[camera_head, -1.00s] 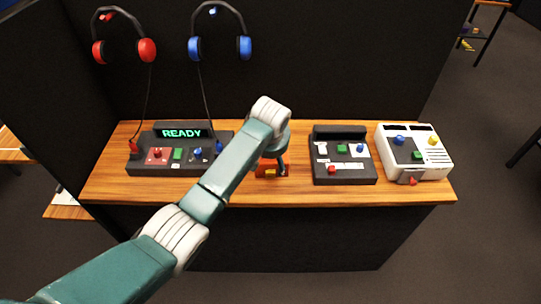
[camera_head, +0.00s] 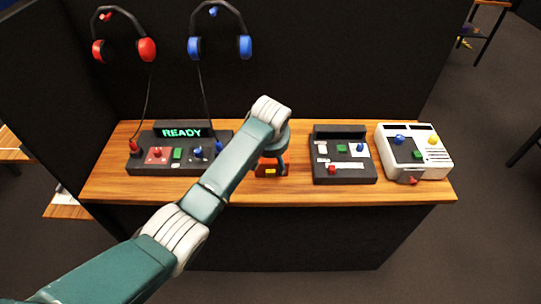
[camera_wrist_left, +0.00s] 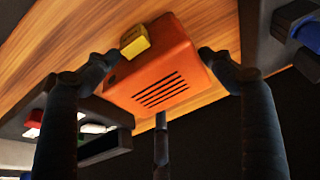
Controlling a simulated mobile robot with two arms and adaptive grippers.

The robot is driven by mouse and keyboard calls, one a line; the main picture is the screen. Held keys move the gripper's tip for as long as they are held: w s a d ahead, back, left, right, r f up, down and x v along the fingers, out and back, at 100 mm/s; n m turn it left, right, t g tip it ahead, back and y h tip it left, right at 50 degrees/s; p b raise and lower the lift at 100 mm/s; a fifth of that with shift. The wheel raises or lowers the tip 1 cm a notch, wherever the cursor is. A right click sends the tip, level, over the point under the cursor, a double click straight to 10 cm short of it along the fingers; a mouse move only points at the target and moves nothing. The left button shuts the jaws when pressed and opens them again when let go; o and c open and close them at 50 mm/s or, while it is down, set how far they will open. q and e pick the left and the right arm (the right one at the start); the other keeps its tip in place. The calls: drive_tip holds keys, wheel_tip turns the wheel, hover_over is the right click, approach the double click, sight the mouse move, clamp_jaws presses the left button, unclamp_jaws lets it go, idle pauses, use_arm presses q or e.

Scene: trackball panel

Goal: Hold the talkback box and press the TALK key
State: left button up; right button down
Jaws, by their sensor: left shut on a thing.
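The talkback box (camera_head: 259,171) is orange and sits on the wooden desk, mostly hidden behind my left arm in the head view. In the left wrist view the box (camera_wrist_left: 178,62) shows its slotted face and a yellow key (camera_wrist_left: 135,40) at its upper left; any lettering on the key is unreadable. My left gripper (camera_wrist_left: 157,62) is shut on the box, with dark fingers at its left and right sides and a third finger below. In the head view this gripper (camera_head: 273,157) is at the box. My right gripper is not in view.
A dark panel (camera_head: 143,170) with a READY display stands left of the box. A dark keyed unit (camera_head: 345,180) and a white unit (camera_head: 437,165) stand to the right. Red headphones (camera_head: 146,49) and blue headphones (camera_head: 245,47) hang on the dark partition, with cords hanging down.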

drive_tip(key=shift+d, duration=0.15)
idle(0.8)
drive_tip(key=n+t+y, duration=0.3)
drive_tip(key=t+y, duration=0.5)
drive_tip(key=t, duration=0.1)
approach(274, 194)
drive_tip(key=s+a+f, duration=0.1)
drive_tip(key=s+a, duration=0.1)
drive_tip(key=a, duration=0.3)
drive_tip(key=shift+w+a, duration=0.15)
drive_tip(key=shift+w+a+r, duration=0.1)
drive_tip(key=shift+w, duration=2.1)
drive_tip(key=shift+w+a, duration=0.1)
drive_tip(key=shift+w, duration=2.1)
